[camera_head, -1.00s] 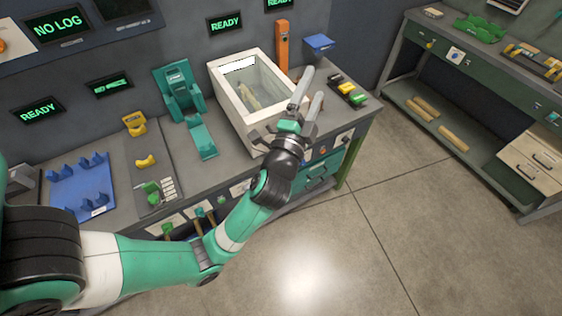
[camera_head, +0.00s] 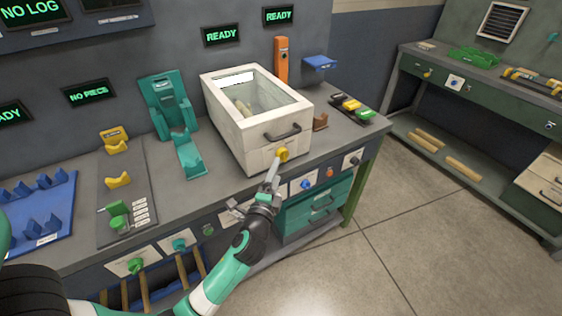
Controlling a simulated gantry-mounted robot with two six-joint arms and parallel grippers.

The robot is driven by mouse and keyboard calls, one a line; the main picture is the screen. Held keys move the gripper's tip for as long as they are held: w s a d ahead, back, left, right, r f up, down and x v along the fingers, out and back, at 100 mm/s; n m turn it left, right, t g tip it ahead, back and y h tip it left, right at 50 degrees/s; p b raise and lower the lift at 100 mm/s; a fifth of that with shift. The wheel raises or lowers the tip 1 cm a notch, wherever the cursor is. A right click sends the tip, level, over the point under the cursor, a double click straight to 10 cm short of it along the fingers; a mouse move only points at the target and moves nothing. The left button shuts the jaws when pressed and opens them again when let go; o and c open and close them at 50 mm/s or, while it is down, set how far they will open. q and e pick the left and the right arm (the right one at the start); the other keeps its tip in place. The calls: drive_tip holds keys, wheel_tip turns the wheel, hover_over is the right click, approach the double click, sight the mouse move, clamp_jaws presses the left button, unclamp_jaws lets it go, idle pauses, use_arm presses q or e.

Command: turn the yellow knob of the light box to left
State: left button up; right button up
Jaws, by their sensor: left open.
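The light box (camera_head: 238,130) is a cream box with a glass top and a dark front handle, standing on the grey workbench. Its yellow knob (camera_head: 283,154) sits on the lower front face, below the handle. A pale wooden piece (camera_head: 243,108) shows through the glass. My left gripper (camera_head: 272,172) is open, with its fingers pointing up toward the knob from just below and left of it. The fingertips are close to the knob; I cannot tell whether they touch it. The right gripper is not in view.
A teal stand (camera_head: 168,105) is left of the box, and an orange post (camera_head: 281,60) stands behind it. A front panel below carries a blue knob (camera_head: 305,184) and other controls. Floor at right is clear.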

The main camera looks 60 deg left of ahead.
sight(282, 157)
use_arm(q)
drive_tip(key=b+x, duration=0.1)
drive_tip(key=x, duration=0.5)
drive_tip(key=shift+w+a, duration=0.25)
drive_tip(key=shift+a, duration=0.05)
drive_tip(key=shift+c, duration=0.2)
clamp_jaws()
